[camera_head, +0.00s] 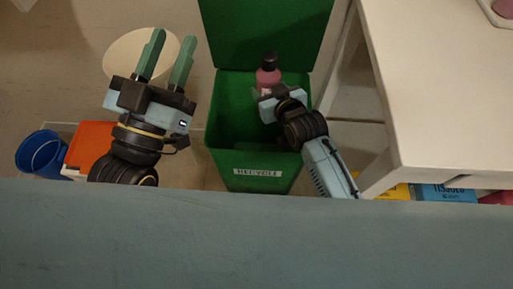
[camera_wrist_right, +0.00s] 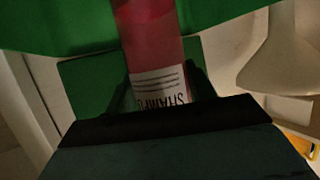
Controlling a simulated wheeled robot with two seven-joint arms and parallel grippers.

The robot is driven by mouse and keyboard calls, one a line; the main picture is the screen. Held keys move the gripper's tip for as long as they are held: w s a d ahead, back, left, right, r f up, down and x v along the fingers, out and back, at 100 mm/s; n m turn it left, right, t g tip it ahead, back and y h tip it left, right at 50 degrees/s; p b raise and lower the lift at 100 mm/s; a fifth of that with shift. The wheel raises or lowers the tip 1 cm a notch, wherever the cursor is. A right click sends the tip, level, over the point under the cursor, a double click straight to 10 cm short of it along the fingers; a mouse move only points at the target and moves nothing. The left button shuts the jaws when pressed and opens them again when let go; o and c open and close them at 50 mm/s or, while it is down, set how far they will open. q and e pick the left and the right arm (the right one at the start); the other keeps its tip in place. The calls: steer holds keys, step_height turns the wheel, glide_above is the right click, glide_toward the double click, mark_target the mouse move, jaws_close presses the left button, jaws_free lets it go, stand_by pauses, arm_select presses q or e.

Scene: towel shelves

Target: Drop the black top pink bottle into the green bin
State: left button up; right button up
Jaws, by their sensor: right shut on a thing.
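The pink bottle (camera_head: 268,77) with a black top is upright in the head view, over the opening of the green bin (camera_head: 225,160). The bin's lid stands open at the back, and its front carries a "RECYCLE" label. My right gripper (camera_head: 267,92) is shut on the bottle. In the right wrist view the bottle (camera_wrist_right: 152,50) shows a white shampoo label between the fingers; its top is out of that view. My left gripper (camera_head: 166,58) is open and empty, left of the bin, with its green fingers apart.
A white table (camera_head: 440,90) stands to the right of the bin. A round cream object (camera_head: 118,55) is behind my left gripper. A blue bin (camera_head: 40,155) and an orange item (camera_head: 90,145) are at the left. A blue tissue box (camera_head: 447,193) is at the lower right.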

arm_select(q)
steer(key=shift+s+r, duration=0.1)
steer(key=shift+r, duration=0.1)
arm_select(e)
steer(key=o, duration=1.1)
steer(key=shift+s, duration=0.1)
steer(key=shift+s+d, duration=0.1)
arm_select(q)
step_height(320, 180, down, 7)
steer(key=w+a+g+y+p, duration=0.1)
steer(key=g+y+p, duration=0.1)
steer(key=g, duration=0.3)
steer(key=s+a+f+g+y+p, duration=0.2)
steer(key=s+a+f+g, duration=0.1)
steer(key=s+f+g, duration=0.3)
steer(key=s+a+f+n+g+y+p, duration=0.1)
steer(key=s+a+f+g+p, duration=0.1)
steer(key=s+f+g, duration=0.4)
step_height(320, 180, down, 2)
steer(key=shift+a+f+y+p, duration=0.1)
steer(key=shift+a+y+p, duration=0.25)
steer(key=shift+a, duration=0.45)
arm_select(e)
steer(key=v, duration=1.3)
